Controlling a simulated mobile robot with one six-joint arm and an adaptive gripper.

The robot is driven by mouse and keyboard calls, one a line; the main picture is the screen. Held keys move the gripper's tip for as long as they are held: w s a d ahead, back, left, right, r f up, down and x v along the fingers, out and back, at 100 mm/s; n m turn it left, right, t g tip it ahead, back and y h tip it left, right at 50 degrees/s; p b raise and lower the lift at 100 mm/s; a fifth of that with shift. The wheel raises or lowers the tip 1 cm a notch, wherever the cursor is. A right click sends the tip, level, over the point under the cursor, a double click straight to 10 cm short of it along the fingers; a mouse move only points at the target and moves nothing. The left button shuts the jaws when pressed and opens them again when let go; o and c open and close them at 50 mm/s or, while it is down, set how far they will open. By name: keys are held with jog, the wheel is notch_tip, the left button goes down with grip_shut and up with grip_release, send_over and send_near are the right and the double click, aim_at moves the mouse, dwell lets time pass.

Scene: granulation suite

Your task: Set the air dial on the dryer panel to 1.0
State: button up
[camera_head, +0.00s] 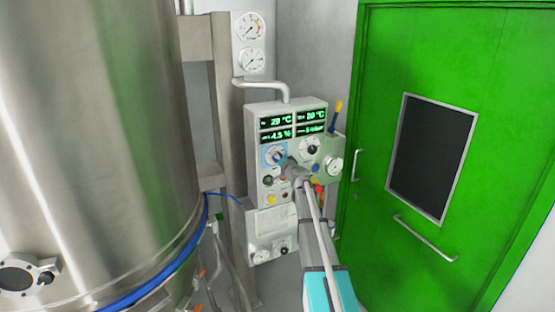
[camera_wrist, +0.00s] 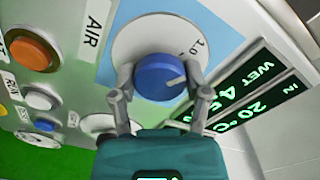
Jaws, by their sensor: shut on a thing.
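The air dial is a blue knob (camera_wrist: 160,79) on a round white scale plate (camera_wrist: 128,43) with a light blue surround, beside the label AIR (camera_wrist: 95,27) in the wrist view. My gripper (camera_wrist: 160,76) has one finger on each side of the knob and is shut on it. The knob's white pointer line points right, toward the right finger. A scale mark that looks like 1.0 (camera_wrist: 195,46) shows above that finger; other marks are hidden. In the head view my gripper (camera_head: 285,165) reaches the dryer panel (camera_head: 258,190) and covers part of the dial.
An orange button (camera_wrist: 33,50) and smaller buttons sit left of the dial in the wrist view; lit displays (camera_wrist: 245,90) are at right. The head view shows a large steel vessel (camera_head: 95,120) at left, gauges (camera_head: 249,43) above the panel and a green door (camera_head: 455,60) at right.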

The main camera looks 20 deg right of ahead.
dwell(0.4)
jog(key=o, duration=1.1)
jog(key=shift+w+a, duration=0.1)
jog(key=shift+o, duration=0.2)
jog(key=shift+s, duration=0.2)
jog(key=s, duration=1.1)
jog(key=shift+s+d, duration=0.2)
jog(key=shift+s, duration=0.15)
jog(key=shift+a, duration=0.1)
